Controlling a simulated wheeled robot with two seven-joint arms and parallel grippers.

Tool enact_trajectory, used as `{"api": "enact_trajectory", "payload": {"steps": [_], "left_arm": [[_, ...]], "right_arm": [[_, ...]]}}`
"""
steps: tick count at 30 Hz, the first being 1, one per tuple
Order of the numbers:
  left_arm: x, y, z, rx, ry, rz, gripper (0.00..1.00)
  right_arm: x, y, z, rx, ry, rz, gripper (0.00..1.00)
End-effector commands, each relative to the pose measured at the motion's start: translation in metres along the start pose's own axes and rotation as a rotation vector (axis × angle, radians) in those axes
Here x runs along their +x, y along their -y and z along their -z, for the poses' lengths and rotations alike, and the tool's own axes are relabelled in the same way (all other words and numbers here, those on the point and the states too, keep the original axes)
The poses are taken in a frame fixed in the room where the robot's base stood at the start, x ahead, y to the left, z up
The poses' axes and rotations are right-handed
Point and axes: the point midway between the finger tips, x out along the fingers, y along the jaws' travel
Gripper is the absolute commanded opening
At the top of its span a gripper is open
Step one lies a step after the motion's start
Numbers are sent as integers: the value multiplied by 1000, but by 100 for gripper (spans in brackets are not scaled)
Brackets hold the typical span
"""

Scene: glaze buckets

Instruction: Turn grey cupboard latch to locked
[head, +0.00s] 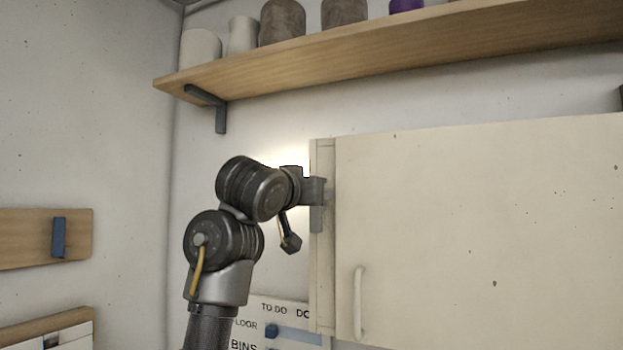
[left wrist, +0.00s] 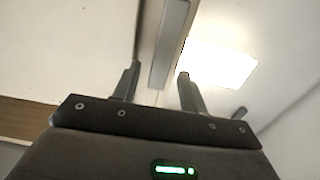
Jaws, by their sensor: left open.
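The grey cupboard latch (head: 316,219) is a bar on the left edge of the cream cupboard (head: 480,225), hanging vertically, its upper part hidden by my gripper. In the left wrist view the latch (left wrist: 171,45) is a long grey bar lying along the cupboard edge. My left gripper (head: 316,190) is at that edge, over the latch's upper part. In the left wrist view its fingers (left wrist: 157,79) are apart, with the latch's near end between them; I cannot tell whether they touch it. My right gripper is not in view.
A wooden shelf (head: 380,60) with several jars runs above the cupboard, on a dark bracket (head: 220,112). The cupboard door has a pale vertical handle (head: 358,302). A lettered board (head: 262,324) hangs low behind my arm. The wall left of my arm is mostly bare.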

Motion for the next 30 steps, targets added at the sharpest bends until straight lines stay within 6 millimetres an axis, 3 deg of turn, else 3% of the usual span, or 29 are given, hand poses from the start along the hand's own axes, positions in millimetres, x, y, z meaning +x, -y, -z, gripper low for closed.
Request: {"api": "enact_trajectory", "payload": {"steps": [5, 14, 24, 30], "left_arm": [[12, 1, 0, -1, 2, 1, 43], [14, 1, -1, -2, 1, 1, 43], [14, 1, -1, -2, 0, 1, 0], [13, -3, -3, 131, -2, 2, 0]], "right_arm": [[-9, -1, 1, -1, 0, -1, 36], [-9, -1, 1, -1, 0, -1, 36], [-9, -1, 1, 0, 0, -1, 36], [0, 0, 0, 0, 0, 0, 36]]}}
